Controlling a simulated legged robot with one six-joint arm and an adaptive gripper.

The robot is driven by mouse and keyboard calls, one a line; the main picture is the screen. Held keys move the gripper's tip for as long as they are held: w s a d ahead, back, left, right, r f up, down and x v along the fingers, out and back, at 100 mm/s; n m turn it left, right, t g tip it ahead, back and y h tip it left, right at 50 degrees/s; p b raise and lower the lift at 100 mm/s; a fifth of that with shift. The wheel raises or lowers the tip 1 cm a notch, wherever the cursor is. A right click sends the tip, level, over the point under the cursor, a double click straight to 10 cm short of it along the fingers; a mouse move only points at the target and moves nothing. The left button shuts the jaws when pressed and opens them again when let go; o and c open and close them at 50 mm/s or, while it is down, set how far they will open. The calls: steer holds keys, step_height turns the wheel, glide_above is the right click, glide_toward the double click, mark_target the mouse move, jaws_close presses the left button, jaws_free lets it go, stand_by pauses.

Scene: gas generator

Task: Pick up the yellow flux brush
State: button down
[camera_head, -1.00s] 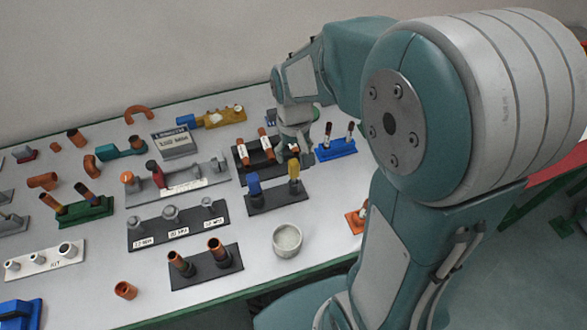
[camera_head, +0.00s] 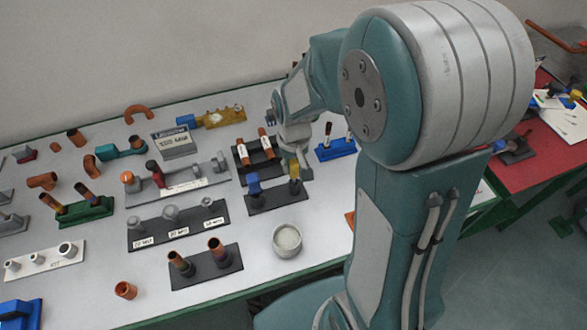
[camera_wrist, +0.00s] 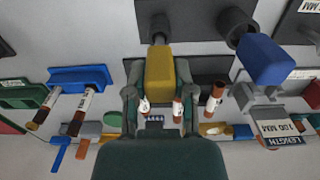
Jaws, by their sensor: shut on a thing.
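The yellow flux brush (camera_head: 294,187) stands upright at the right end of a dark holder (camera_head: 276,204) in the head view. My gripper covers its upper part there. In the wrist view my gripper (camera_wrist: 160,98) is shut on the yellow handle (camera_wrist: 160,75), with one finger on each side. The brush's far end meets a dark round socket (camera_wrist: 160,27) on the holder; I cannot tell how deep it sits. A blue-handled brush (camera_head: 253,184) stands beside it in the same holder, also seen in the wrist view (camera_wrist: 264,60).
A dark rack with copper pieces (camera_head: 257,158) is just behind my gripper. A blue stand (camera_head: 337,150) with tubes is to the right. A white cup (camera_head: 287,241) stands in front of the holder. A red table (camera_head: 530,155) is at the far right.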

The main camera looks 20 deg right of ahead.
step_height(320, 180, up, 10)
steer(key=shift+r, duration=0.1)
stand_by(0.4)
steer(key=shift+s, duration=0.1)
stand_by(0.4)
